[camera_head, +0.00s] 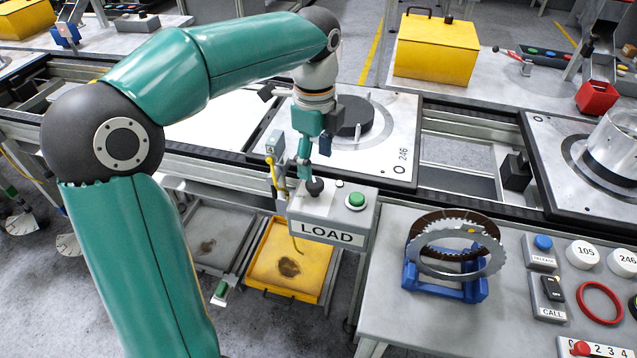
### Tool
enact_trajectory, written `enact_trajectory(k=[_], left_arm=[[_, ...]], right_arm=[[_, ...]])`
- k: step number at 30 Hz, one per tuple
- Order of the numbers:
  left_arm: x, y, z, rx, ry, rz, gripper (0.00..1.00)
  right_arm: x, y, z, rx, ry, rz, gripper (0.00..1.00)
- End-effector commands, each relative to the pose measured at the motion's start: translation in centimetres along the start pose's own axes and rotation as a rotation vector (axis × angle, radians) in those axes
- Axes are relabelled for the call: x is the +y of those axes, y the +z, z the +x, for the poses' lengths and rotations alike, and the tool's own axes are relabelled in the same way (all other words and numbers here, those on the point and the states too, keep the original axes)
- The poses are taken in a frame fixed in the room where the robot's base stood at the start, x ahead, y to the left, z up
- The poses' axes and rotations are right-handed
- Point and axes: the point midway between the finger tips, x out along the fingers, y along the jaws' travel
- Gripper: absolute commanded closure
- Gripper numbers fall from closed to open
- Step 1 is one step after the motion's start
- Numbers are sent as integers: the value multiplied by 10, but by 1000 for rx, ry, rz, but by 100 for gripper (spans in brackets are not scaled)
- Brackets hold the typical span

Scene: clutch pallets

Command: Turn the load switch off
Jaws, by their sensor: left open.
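The load switch is a grey box (331,217) with a "LOAD" label on its front. A black knob (315,187) stands on its top left, and a green button (357,200) is on its top right. My left gripper (314,168) is open and points down just above and behind the black knob. One finger comes down close to the knob; I cannot tell whether it touches. The gripper partly hides the top of the box behind the knob. My right gripper is not in view.
Behind the gripper lies a pallet plate (383,160) with a black disc. A yellow tray (290,262) is below the box. To the right, a grey table (385,300) carries a blue stand (445,287) with toothed rings. A yellow box (437,50) stands at the back.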

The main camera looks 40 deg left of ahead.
Motion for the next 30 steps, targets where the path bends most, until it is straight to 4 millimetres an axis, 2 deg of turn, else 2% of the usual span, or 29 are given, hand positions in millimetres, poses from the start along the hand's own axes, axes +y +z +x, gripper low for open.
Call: enact_trajectory(k=[1,3,9,14,22,30], left_arm=[[1,0,12,-1,4,-1,36],[1,0,25,0,4,0,36],[0,0,49,0,3,-1,36],[0,0,57,0,1,-1,36],[0,0,57,0,0,-1,36],[0,1,57,0,-1,-1,81]], right_arm=[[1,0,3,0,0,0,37],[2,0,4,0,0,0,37],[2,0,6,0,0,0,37],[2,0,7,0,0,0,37],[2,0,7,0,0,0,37],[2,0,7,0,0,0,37]])
